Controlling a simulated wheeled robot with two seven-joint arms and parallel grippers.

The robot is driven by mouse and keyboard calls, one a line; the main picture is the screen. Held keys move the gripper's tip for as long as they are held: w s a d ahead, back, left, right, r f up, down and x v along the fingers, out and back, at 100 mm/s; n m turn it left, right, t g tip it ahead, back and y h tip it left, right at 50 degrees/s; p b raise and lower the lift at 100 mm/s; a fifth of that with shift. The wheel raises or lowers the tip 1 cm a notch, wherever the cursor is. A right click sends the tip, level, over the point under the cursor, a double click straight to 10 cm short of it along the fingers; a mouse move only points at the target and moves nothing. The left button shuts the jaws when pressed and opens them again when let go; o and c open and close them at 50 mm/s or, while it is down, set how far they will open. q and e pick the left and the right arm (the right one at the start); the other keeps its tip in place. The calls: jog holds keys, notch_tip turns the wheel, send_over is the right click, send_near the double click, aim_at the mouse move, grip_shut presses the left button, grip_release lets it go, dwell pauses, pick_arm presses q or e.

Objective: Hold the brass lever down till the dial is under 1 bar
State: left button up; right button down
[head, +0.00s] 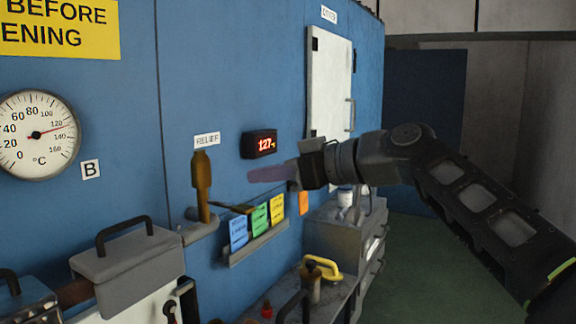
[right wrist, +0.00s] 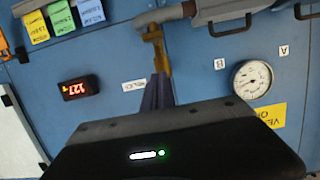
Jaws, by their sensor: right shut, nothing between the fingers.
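The brass lever (head: 202,172) stands upright on the blue wall under a "RELIEF" label (head: 207,140); it also shows in the upside-down right wrist view (right wrist: 155,45). My right gripper (head: 250,175) is shut and empty, its fingers pointing left at the lever. A gap shows between fingertips and lever in the head view; in the right wrist view the fingertips (right wrist: 158,80) overlap the lever's end. The round dial (head: 38,135) is marked °C, its needle between 120 and 140. It shows in the right wrist view too (right wrist: 252,80). No bar scale is readable. My left gripper is out of view.
A red digital display (head: 260,144) reads about 127. Blue, green and yellow cards (head: 260,218) stand in a rack below right of the lever. A grey box with a dark handle (head: 128,265) is at lower left; a yellow handle (head: 323,266) is below.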

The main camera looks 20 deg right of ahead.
aim_at(229, 206)
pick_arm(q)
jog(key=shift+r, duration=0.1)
pick_arm(e)
jog(key=f, duration=0.1)
jog(key=w+a+f, duration=0.1)
jog(key=f, duration=0.2)
jog(key=shift+w+a+f, duration=0.15)
jog(key=shift+w+f, duration=0.1)
jog(key=shift+w, duration=0.1)
